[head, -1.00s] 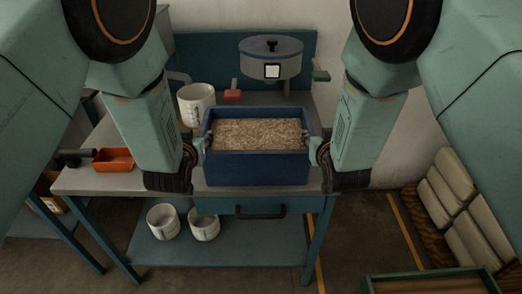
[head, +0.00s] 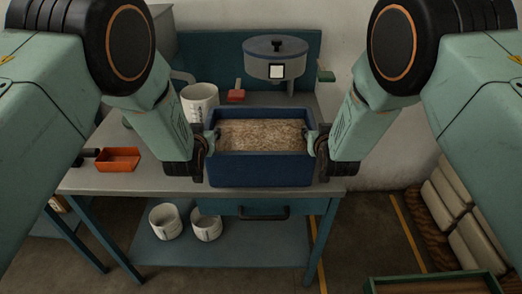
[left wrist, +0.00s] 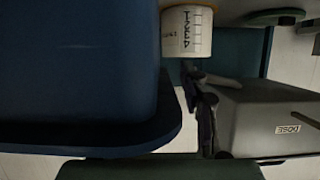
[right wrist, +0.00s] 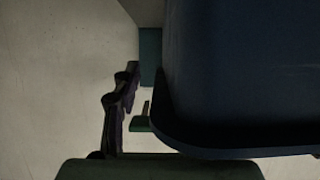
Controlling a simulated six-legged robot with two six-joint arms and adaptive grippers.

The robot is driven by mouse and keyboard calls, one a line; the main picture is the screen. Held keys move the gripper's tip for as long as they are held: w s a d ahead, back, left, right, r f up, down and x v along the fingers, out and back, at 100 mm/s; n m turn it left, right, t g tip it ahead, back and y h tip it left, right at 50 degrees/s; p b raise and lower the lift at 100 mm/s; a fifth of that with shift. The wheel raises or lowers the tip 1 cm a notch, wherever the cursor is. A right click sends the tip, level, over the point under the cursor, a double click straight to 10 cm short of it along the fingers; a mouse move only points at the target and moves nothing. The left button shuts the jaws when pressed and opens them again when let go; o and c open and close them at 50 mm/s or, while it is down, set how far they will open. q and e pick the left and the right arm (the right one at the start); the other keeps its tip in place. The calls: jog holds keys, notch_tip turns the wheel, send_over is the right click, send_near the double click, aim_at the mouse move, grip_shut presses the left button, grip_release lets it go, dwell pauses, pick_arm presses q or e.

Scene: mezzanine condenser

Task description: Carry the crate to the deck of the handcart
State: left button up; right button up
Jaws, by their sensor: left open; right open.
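The blue crate (head: 260,170), filled with pale brown loose material (head: 260,134), sits on the grey bench at its front edge. My left gripper (head: 208,142) is open at the crate's left end, close by the rim. My right gripper (head: 317,143) is open at the right end, also close by the rim. The crate's wall and rim show large in the left wrist view (left wrist: 80,70) and the right wrist view (right wrist: 240,70). Contact between fingers and crate cannot be made out. A green-rimmed surface (head: 435,278) at the lower right may be the handcart deck, mostly cut off.
On the bench (head: 150,182) are a white tub (head: 200,102), an orange tray (head: 118,159) and a grey round device (head: 273,62) behind the crate. Two white tubs stand on the lower shelf (head: 255,246). Pale sacks (head: 450,190) lie at the right; floor shows between.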

pick_arm(q)
jog(key=shift+w, duration=0.15)
pick_arm(e)
jog(key=shift+w, duration=0.15)
pick_arm(q)
jog(key=shift+a, duration=0.25)
pick_arm(e)
jog(key=shift+a, duration=0.25)
